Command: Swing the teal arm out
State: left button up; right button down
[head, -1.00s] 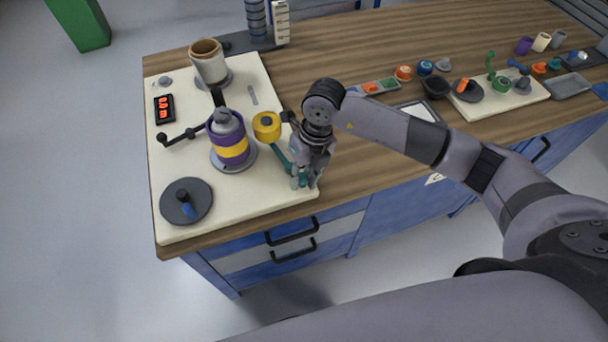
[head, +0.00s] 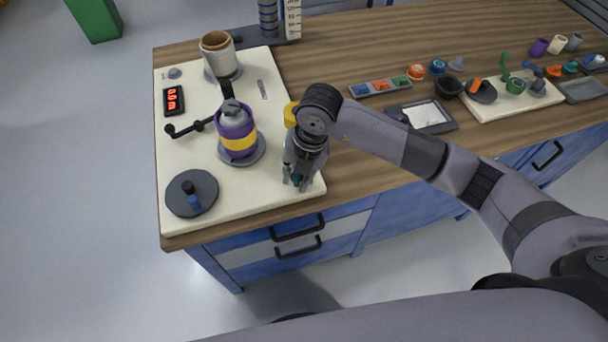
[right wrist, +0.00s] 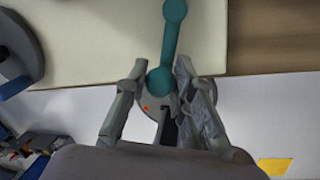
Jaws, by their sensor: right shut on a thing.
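The teal arm (right wrist: 170,45) runs down from the top of the right wrist view. Its near rounded end lies between my right fingers. In the head view only a bit of teal (head: 296,179) shows at the fingertips; the rest is hidden by my wrist. My right gripper (head: 298,182) is shut on this end at the board's right edge; its fingers also show in the right wrist view (right wrist: 160,78). A yellow roller (head: 290,113) is partly hidden behind my right wrist. My left gripper is not in view.
On the cream board (head: 250,197) stand a purple drum with a yellow band (head: 238,142), a cream roll (head: 219,56), a black crank (head: 188,128), a red display (head: 173,100) and a dark disc (head: 205,184).

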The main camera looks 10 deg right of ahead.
dwell(0.4)
jog(key=c, duration=1.3)
grip_release()
jog(key=shift+c, duration=0.2)
notch_tip(320, 180, up, 12)
jog(key=d, duration=0.2)
jog(key=shift+s, duration=0.35)
jog(key=shift+d+f, duration=0.1)
